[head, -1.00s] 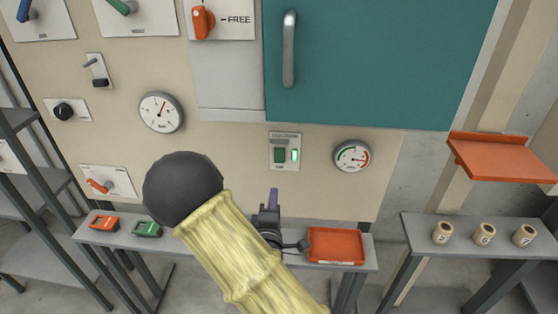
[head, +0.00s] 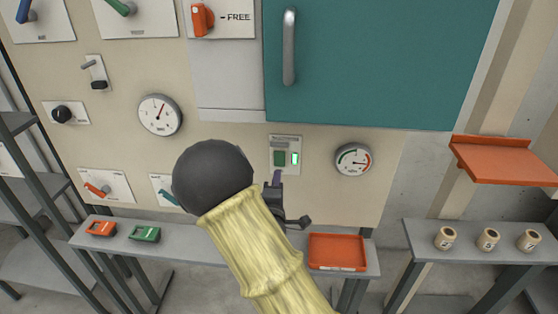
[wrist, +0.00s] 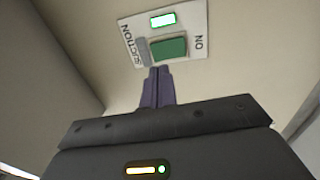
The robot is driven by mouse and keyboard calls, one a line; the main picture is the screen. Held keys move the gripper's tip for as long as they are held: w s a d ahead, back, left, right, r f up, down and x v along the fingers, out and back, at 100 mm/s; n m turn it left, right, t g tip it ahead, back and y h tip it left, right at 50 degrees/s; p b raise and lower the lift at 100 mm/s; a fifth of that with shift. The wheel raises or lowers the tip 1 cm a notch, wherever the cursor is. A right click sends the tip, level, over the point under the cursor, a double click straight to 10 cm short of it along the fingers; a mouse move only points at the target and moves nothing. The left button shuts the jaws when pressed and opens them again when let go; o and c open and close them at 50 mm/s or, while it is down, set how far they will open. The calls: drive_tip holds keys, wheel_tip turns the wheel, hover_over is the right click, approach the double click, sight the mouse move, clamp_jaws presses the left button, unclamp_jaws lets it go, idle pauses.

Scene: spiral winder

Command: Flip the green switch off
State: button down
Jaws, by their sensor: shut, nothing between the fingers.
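The green switch (head: 280,158) is a green rocker on a small white plate on the beige panel, below the teal door. A lit green lamp (head: 295,158) sits beside it. In the wrist view the green rocker (wrist: 169,48) shows close up with the lit lamp (wrist: 162,20), the word SUCTION on one side and ON on the other. A grey part of the switch lies beside the green face. My gripper (head: 277,176) is shut and empty just below the plate. Its purple fingertips (wrist: 159,71) are at the rocker's near edge; I cannot tell whether they touch it.
A round gauge (head: 354,160) is right of the switch. An orange tray (head: 337,252) and orange and green boxes (head: 145,234) lie on the grey shelf below. An orange ledge (head: 505,160) juts out at right. My arm hides part of the lower panel.

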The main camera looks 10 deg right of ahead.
sight(280, 156)
drive_tip(key=p+x, duration=0.3)
drive_tip(key=x, duration=0.2)
drive_tip(key=shift+w+d+r, duration=0.1)
drive_tip(key=shift+w+r, duration=0.05)
drive_tip(key=shift+r, duration=0.05)
drive_tip(key=shift+w+d+f, duration=0.1)
drive_tip(key=shift+w+d, duration=0.05)
drive_tip(key=shift+w, duration=0.35)
drive_tip(key=shift+w, duration=0.15)
